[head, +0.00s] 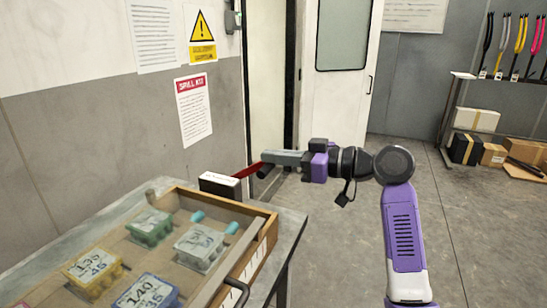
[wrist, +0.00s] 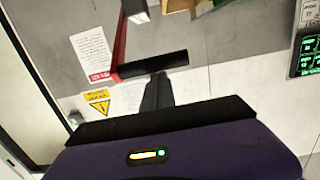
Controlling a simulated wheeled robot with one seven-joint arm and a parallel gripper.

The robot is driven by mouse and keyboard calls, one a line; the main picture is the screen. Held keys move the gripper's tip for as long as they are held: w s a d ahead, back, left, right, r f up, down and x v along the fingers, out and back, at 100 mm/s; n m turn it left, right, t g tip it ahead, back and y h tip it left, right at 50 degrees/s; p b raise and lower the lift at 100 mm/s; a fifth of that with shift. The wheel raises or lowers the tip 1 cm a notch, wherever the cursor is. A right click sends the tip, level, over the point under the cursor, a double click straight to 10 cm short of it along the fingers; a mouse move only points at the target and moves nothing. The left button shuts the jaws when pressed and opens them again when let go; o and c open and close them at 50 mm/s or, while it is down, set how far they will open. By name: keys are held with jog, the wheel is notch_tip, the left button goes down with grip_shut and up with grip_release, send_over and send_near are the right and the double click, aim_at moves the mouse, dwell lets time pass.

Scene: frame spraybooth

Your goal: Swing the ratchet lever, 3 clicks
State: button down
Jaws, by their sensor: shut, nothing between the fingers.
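The ratchet lever has a red arm (head: 249,169) that runs from a small white-topped dark box (head: 220,185) toward my gripper. In the wrist view its red arm (wrist: 121,38) ends in a black grip (wrist: 153,64), which lies across just beyond my fingertips. My gripper (head: 266,157) is shut and empty, with its grey fingers pointing left at the lever's end. In the wrist view the gripper (wrist: 157,80) reaches the black grip's near side. I cannot tell whether the fingers touch it. The lever's pivot is not clearly visible.
A wooden tray (head: 262,262) with several labelled blocks stands on the grey table (head: 292,232) at lower left. A wall with posted sheets is behind it. A white door (head: 340,105) stands open behind my arm. Boxes and a rack (head: 452,110) are far right. The floor at right is clear.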

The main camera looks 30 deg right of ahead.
jog(key=v, duration=0.7)
jog(key=shift+s+d, duration=0.25)
jog(key=shift+s, duration=0.1)
